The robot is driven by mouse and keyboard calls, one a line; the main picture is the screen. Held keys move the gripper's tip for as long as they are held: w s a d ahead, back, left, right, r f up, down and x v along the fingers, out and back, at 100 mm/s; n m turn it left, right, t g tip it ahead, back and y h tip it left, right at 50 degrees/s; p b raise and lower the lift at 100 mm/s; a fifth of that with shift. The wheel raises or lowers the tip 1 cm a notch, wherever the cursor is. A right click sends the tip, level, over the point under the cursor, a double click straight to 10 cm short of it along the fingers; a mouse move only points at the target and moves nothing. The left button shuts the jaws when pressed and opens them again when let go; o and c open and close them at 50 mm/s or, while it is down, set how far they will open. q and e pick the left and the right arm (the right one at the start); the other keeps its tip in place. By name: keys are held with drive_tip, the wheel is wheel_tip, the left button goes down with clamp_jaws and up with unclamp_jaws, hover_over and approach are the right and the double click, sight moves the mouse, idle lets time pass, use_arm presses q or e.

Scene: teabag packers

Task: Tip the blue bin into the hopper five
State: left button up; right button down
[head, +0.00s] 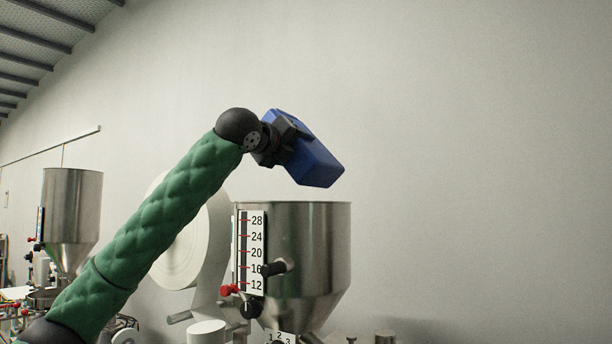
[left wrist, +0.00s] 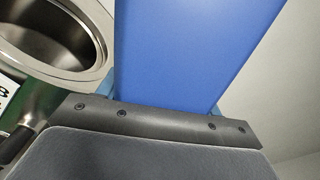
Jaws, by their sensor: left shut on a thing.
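The blue bin (head: 314,162) is held in the air above the steel hopper (head: 320,245), tilted with its lower end down to the right. My left gripper (head: 287,138) is shut on the bin's upper left part. In the left wrist view the blue bin (left wrist: 190,50) fills the middle, close to my dark gripper body (left wrist: 160,125). The hopper's round open mouth (left wrist: 55,40) shows at upper left there. The bin's opening and its contents are hidden. My right gripper is in neither view.
A scale (head: 252,252) numbered 12 to 28 is on the hopper's front left. A large white paper roll (head: 185,245) stands behind my left arm. A second steel hopper (head: 72,205) is at far left. The air right of the bin is clear before a plain wall.

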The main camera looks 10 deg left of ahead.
use_arm(q)
drive_tip(key=s+d, duration=0.2)
drive_tip(key=s, duration=1)
drive_tip(key=shift+s+r+b, duration=0.25)
drive_tip(key=shift+r+b, duration=0.05)
drive_tip(key=shift+b, duration=0.1)
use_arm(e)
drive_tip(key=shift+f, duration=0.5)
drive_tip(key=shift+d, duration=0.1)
